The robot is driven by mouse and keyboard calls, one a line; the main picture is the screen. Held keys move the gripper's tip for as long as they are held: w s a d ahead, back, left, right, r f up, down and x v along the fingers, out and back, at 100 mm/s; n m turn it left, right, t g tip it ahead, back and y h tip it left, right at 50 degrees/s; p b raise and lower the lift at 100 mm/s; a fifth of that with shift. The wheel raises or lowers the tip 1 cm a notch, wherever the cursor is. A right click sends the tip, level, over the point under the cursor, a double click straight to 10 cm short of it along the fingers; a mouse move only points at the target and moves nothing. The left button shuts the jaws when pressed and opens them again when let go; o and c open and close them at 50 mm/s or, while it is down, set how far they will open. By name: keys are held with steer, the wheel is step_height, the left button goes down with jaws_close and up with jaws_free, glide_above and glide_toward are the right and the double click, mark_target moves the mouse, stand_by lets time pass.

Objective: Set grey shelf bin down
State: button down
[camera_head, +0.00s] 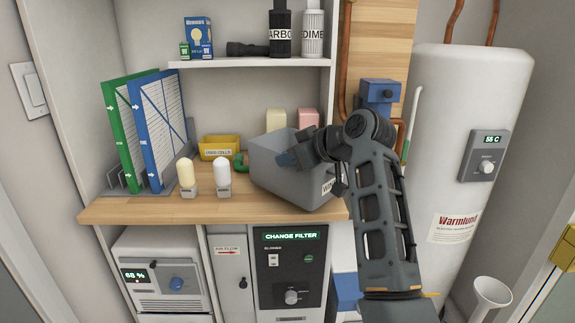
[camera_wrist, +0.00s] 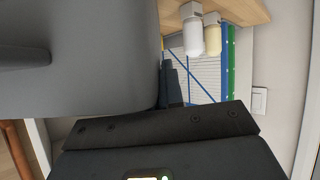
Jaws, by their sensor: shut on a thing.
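The grey shelf bin (camera_head: 278,180) is at the right end of the wooden shelf, near its front edge. It looks slightly tilted, and I cannot tell whether its base touches the wood. A white label on its right side is partly hidden by my arm. My gripper (camera_head: 292,157) is shut on the bin's upper rim. In the wrist view, the bin (camera_wrist: 85,60) fills the left side, and my gripper (camera_wrist: 170,82) is against its wall. The inner fingertip is hidden there.
Pink and cream blocks (camera_head: 307,119) are behind the bin. A white water tank (camera_head: 450,120) stands at right.

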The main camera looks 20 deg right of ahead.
steer(key=shift+f, duration=0.9)
steer(key=c, duration=1.3)
jaws_free()
steer(key=shift+f, duration=0.1)
steer(key=shift+o, duration=0.2)
steer(key=v, duration=1.2)
